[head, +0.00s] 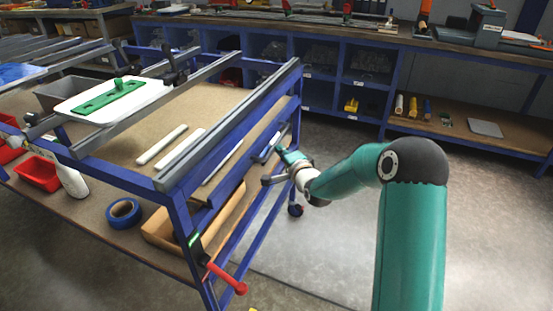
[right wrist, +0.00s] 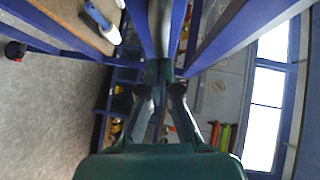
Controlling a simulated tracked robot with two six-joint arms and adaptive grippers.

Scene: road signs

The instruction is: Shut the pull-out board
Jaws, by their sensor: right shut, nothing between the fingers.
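The pull-out board (head: 228,160) seems to be the brown board with a blue edge under the top rails of the blue-framed cart; how far it stands out is hard to tell. My right gripper (head: 272,158) is at the cart's right side, close to this blue edge, and is shut and empty. Whether it touches the edge cannot be told. In the right wrist view its fingers (right wrist: 160,78) come together between blue bars of the frame. My left gripper is not in view.
On the cart's lower shelf are a blue tape roll (head: 123,213), a red bin (head: 38,173) and a wooden piece (head: 160,232). A red-handled clamp (head: 228,279) hangs at the near corner. A blue workbench (head: 340,65) stands behind. Floor to the right is clear.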

